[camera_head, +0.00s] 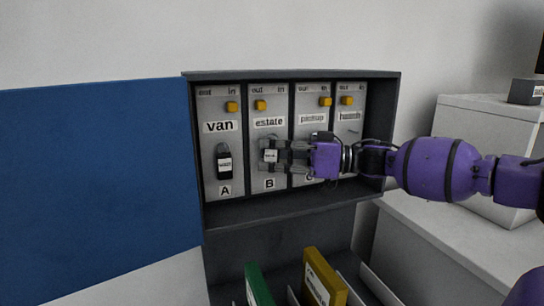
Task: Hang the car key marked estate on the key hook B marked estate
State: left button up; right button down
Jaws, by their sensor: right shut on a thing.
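My right gripper (288,156) reaches in from the right and is shut on a dark car key (270,155) with a small white label too small to read. It holds the key in front of the panel marked estate (269,122), above the letter B. The hook itself is hidden behind the key and fingers, so I cannot tell whether the key touches it. My left gripper is not in view.
The key cabinet (292,75) has several panels side by side. A key marked van (224,162) hangs on panel A. My right arm covers much of the two right panels. A blue panel (95,180) stands at left. Green (258,285) and yellow (322,280) binders stand below.

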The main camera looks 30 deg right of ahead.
jog(key=shift+w+d+f, duration=0.2)
jog(key=shift+d+f, duration=0.1)
jog(key=shift+f, duration=0.1)
jog(key=c, duration=1.9)
grip_release()
jog(key=shift+o, duration=1.3)
jog(key=shift+w+f, duration=0.15)
jog(key=shift+w, duration=0.15)
jog(key=shift+a+r, duration=0.1)
jog(key=shift+r, duration=0.1)
jog(key=shift+s, duration=0.2)
jog(key=v, duration=0.8)
